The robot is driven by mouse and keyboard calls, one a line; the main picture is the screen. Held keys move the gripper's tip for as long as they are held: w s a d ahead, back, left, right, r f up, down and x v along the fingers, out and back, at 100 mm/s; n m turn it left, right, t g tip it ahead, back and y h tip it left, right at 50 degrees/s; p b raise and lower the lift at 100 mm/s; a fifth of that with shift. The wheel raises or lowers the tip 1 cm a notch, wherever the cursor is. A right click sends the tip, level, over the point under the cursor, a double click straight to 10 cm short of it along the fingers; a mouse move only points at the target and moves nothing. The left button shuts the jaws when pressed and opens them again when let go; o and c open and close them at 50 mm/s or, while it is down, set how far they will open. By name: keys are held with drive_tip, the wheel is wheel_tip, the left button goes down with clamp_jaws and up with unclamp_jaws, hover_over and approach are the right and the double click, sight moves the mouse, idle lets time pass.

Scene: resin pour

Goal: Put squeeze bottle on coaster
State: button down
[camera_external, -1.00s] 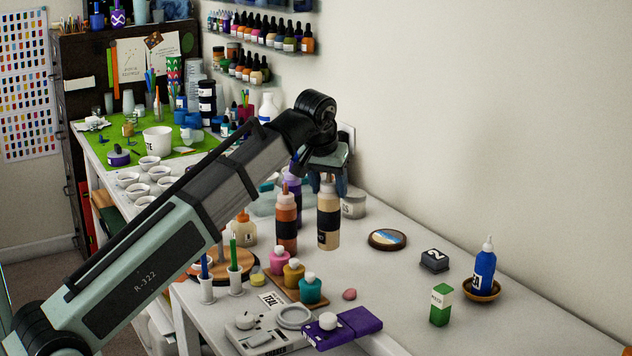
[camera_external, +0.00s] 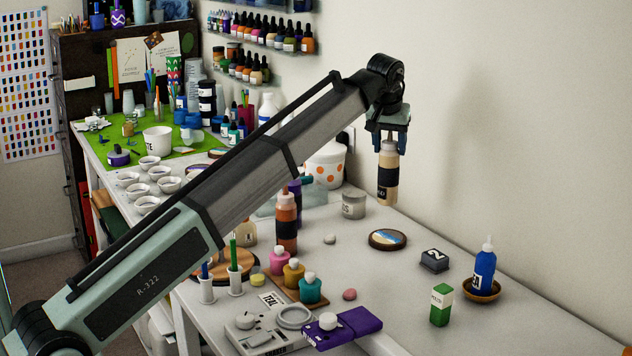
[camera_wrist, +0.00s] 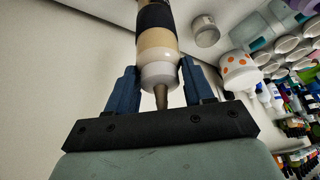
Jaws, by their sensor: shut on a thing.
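My gripper (camera_external: 389,144) is shut on a squeeze bottle (camera_external: 387,180) with a tan body, a dark label band and a pale cap. It holds the bottle upright in the air, above the table. In the wrist view the bottle (camera_wrist: 158,45) sits between the two blue fingers (camera_wrist: 160,88), gripped near its cap, nozzle toward the camera. A round coaster (camera_external: 387,240) with a dark rim and a blue and cream top lies flat on the table, below the bottle in the picture. Nothing stands on the coaster.
A grey jar (camera_external: 353,205) and a white pot with orange dots (camera_external: 326,165) stand behind left. A dark block marked 2 (camera_external: 435,260), a green box (camera_external: 441,305) and a blue bottle (camera_external: 484,270) in a wooden dish stand to the right. An orange-brown bottle (camera_external: 286,222) stands left.

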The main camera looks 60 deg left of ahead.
sight(391, 180)
drive_tip(key=shift+w+a+r+n, duration=0.2)
drive_tip(key=shift+w+r+n, duration=0.1)
drive_tip(key=shift+w, duration=0.35)
wheel_tip(391, 180, down, 5)
drive_tip(key=shift+s+f, duration=0.15)
drive_tip(key=shift+f, duration=2.6)
drive_tip(key=shift+c, duration=2.2)
unclamp_jaws()
drive_tip(key=v, duration=1.2)
drive_tip(key=shift+d+r, duration=0.1)
drive_tip(key=shift+r, duration=0.1)
